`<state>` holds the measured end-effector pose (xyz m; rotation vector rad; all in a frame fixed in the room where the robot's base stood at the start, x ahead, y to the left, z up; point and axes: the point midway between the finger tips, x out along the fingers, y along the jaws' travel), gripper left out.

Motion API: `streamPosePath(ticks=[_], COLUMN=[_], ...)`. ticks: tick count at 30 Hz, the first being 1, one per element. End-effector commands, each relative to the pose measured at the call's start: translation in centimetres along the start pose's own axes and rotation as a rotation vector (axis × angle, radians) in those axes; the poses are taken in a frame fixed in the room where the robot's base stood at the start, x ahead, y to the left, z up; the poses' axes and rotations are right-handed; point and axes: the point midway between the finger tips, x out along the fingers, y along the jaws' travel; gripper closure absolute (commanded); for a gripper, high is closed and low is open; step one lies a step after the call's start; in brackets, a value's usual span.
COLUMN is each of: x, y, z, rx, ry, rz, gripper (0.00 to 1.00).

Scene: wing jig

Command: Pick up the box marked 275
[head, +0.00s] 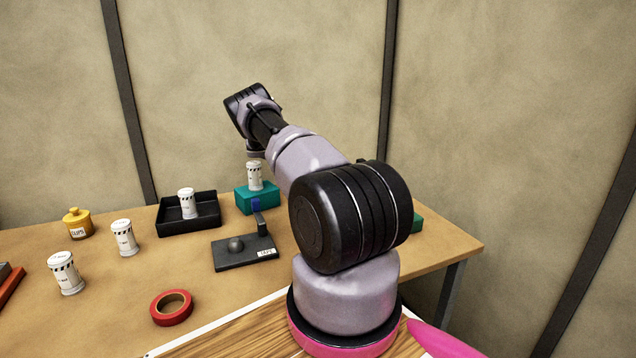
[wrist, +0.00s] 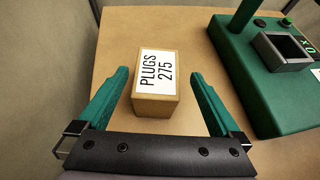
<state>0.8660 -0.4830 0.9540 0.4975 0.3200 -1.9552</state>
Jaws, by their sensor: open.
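The box marked 275 (wrist: 156,87) is a small tan block with a white label reading "PLUGS 275" on top, in the wrist view. It stands on the table between the fingers of my gripper (wrist: 160,95). The gripper is open, with one teal finger on each side of the box and a gap on both sides. In the head view the box and the gripper's fingers are hidden behind my arm.
A green device (wrist: 270,65) with a grey square socket stands right of the box. In the head view, white canisters (head: 124,238), a black tray (head: 205,214), a yellow pot (head: 77,222), a red tape ring (head: 171,307) and a dark plate (head: 228,256) are on the table.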

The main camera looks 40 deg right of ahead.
Motion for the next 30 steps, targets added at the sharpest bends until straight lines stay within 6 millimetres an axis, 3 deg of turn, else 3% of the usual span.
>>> streamPosePath(ticks=[8,15,23,26,30], x=[2.6,6.1,6.7,6.7,6.7], y=[0.1,0.3,0.4,0.4,0.4], z=[0.0,0.0,0.0,0.0,0.0], rx=[0.001,0.001,0.001,0.001,0.001], ry=[0.000,0.001,0.001,0.001,0.001], rz=[-0.001,-0.002,0.001,0.001,0.001], gripper=[0.00,0.00,0.00,0.31,0.84])
